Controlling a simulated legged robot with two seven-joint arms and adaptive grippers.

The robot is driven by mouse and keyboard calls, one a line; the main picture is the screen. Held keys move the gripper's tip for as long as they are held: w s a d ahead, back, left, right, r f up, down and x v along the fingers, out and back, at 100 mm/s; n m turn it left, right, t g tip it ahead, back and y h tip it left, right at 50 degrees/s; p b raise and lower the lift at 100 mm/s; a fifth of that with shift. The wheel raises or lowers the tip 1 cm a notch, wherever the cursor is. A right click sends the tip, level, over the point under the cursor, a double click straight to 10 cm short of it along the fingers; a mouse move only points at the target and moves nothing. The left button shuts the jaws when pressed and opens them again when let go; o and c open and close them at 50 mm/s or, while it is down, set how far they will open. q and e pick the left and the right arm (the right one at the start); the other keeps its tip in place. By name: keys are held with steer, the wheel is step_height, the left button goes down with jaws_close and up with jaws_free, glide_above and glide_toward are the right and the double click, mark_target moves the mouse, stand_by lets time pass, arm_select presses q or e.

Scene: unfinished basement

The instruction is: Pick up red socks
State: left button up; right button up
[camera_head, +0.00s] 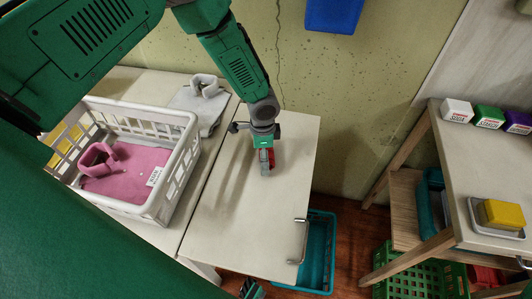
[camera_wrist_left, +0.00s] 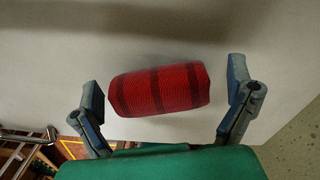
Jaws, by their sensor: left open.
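The red socks (camera_wrist_left: 160,90) are a rolled red bundle with dark stripes, lying on a pale tabletop (camera_head: 240,210). In the head view a small part of the red socks (camera_head: 271,158) shows beside my left gripper (camera_head: 265,160), which hides the rest. My left gripper is over the bundle, pointing down. In the left wrist view its two fingers (camera_wrist_left: 168,104) are spread wide on either side of the socks, with gaps between fingers and bundle.
A white basket (camera_head: 188,165) with a pink cloth and pink item stands left of the socks. A grey cloth (camera_head: 205,105) with a grey item lies behind it. A metal handle (camera_head: 299,240) is at the table's right edge. A wooden shelf (camera_head: 445,190) stands at right. The tabletop around the socks is clear.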

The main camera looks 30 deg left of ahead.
arm_select(q)
steer(key=c, duration=1.2)
steer(key=shift+o, duration=0.2)
steer(key=shift+r, duration=0.15)
